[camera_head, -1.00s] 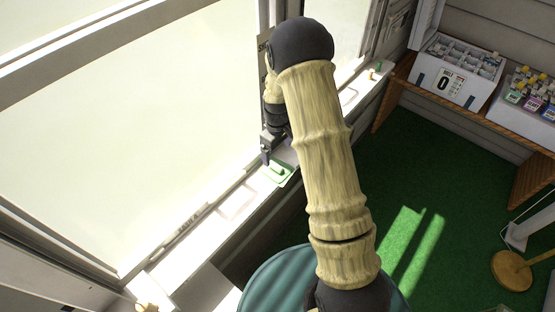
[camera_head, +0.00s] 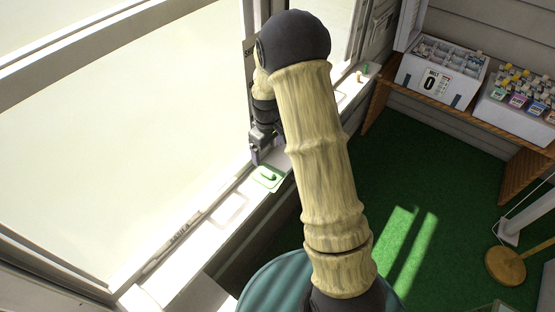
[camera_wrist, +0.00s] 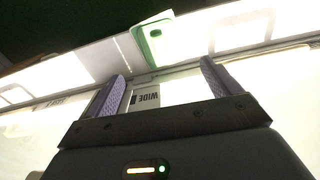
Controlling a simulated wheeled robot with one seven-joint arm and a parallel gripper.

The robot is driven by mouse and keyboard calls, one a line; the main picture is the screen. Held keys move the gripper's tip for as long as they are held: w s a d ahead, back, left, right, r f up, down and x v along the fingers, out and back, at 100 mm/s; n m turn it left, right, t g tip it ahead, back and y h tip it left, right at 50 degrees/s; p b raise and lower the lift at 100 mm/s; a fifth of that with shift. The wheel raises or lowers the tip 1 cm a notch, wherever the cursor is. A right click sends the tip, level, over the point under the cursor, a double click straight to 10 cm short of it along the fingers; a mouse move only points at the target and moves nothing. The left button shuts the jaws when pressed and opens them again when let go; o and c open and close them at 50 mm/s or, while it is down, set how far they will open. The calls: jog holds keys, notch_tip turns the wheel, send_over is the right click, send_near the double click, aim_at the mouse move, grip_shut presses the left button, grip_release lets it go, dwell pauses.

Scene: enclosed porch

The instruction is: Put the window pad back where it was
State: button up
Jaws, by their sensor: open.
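The window pad appears to be the flat green pad (camera_head: 267,177) with a raised green grip, lying on the white window sill (camera_head: 205,240). It also shows in the wrist view (camera_wrist: 155,42), beyond my fingertips. My gripper (camera_head: 256,158) is over the sill close to the window, just behind the pad. In the wrist view its two purple-grey fingers (camera_wrist: 168,85) are spread apart with nothing between them. The pad lies apart from the fingers. A faint pinkish outline (camera_head: 230,208) is on the sill to the left of the pad.
The window frame and glass (camera_head: 120,130) stand close along the left of my gripper. A label reading WIDE (camera_wrist: 148,98) shows between the fingers. Small pegs (camera_head: 362,71) stand farther along the sill. White boxes (camera_head: 440,75) of bottles sit on a wooden shelf at right.

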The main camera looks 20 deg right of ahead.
jog(key=s+r+m+t, duration=0.1)
jog(key=s+r+m, duration=0.2)
jog(key=s+r, duration=0.3)
jog(key=s+r+m+t, duration=0.1)
jog(key=s+r+m, duration=0.2)
jog(key=s, duration=1.1)
notch_tip(320, 180, up, 3)
jog(key=shift+r+m+t, duration=0.15)
jog(key=shift+m+t, duration=0.15)
jog(key=shift+m, duration=0.1)
jog(key=shift+a, duration=0.1)
